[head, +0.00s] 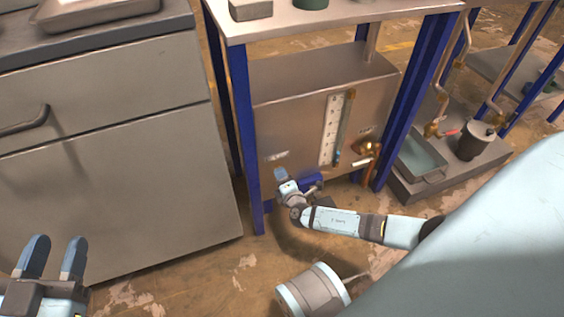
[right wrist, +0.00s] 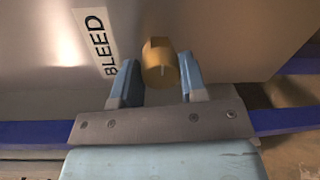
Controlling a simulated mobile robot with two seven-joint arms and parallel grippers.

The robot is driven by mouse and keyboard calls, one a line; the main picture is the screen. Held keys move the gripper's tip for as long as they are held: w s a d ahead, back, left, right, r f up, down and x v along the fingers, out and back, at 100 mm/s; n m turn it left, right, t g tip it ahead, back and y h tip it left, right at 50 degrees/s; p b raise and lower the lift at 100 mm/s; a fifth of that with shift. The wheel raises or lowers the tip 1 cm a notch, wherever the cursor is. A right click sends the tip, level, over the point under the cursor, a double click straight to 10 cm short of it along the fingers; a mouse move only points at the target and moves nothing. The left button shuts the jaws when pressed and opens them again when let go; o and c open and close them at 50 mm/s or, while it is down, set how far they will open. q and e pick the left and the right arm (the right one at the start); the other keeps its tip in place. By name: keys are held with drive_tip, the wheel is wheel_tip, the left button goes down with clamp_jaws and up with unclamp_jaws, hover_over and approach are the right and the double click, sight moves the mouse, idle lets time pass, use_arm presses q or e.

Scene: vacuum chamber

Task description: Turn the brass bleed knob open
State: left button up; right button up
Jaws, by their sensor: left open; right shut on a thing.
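The brass bleed knob (right wrist: 161,64) sticks out of the grey metal chamber face in the right wrist view, beside a white label (right wrist: 94,42) reading BLEED. My right gripper (right wrist: 158,78) is shut on the knob, one blue finger on each side. A pale line shows on the knob's front. In the head view my right gripper (head: 283,179) is at the lower left of the chamber front (head: 295,120) and hides the knob. My left gripper (head: 55,245) is open and empty at the lower left, away from the chamber.
A gauge strip (head: 332,130) and copper-coloured fittings (head: 368,148) sit on the chamber front, right of my right gripper. Blue frame legs (head: 243,130) flank the chamber. A grey cabinet (head: 110,150) stands at left. A tray with a pot (head: 475,140) is at right.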

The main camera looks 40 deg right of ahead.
drive_tip(key=shift+f, duration=0.1)
idle(0.3)
drive_tip(key=o, duration=0.8)
use_arm(q)
drive_tip(key=shift+r, duration=0.1)
use_arm(e)
drive_tip(key=shift+o, duration=0.6)
use_arm(q)
drive_tip(key=shift+r, duration=0.1)
use_arm(e)
drive_tip(key=shift+s, duration=0.1)
use_arm(q)
drive_tip(key=s+n+p, duration=0.1)
drive_tip(key=p, duration=0.1)
drive_tip(key=s+d+f+n+g+p, duration=0.1)
drive_tip(key=n+p, duration=0.1)
drive_tip(key=shift+d+y, duration=0.1)
drive_tip(key=shift+y, duration=0.3)
use_arm(e)
drive_tip(key=v, duration=1.3)
drive_tip(key=shift+s, duration=0.35)
use_arm(q)
drive_tip(key=shift+f, duration=0.1)
